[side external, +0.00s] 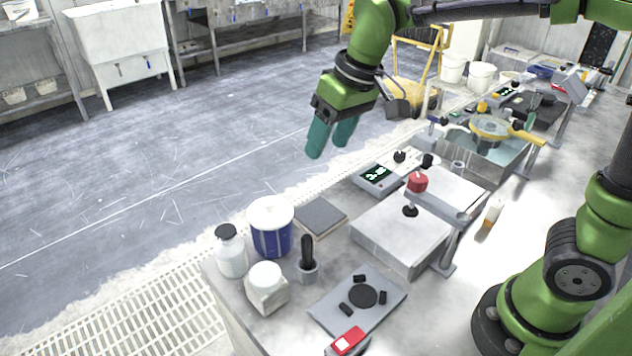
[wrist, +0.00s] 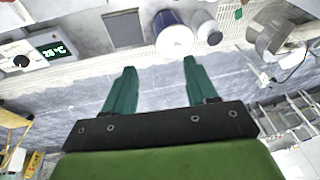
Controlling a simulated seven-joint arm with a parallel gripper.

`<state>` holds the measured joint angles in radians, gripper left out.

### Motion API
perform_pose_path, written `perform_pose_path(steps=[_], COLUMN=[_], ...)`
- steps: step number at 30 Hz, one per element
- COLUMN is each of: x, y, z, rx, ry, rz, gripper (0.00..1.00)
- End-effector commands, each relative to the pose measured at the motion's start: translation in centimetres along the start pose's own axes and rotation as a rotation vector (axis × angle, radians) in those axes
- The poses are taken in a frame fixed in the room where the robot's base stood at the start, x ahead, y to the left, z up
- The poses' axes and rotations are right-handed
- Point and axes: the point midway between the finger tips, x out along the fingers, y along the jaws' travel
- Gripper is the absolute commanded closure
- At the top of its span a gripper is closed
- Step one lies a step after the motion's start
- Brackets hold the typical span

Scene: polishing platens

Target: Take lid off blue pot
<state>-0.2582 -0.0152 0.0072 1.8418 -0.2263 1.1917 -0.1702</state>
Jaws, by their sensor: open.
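The blue pot (side external: 272,238) stands near the far left end of the bench in the side external view. Its white lid (side external: 270,211) sits on top. In the wrist view the blue pot (wrist: 166,20) is near the top edge, with its white lid (wrist: 175,41) toward me. My gripper (side external: 331,146) has green fingers and is open and empty. It hangs in the air well above the bench's far edge, up and to the right of the pot. In the wrist view my gripper (wrist: 157,75) has a clear gap between its fingertips.
Polishing machines (side external: 402,236) line the bench farther right.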

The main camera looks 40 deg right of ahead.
Motion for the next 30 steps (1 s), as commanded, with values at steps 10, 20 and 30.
perform_pose_path(steps=[10,20,30], x=[2.8,3.6,10.7], y=[-5.4,-5.1,-4.4], z=[-8.1,-8.0,-6.9], rx=[-0.280,-0.331,-0.328], ry=[-0.136,-0.158,-0.156], rz=[0.071,0.074,0.074], gripper=[0.43,0.43,0.43])
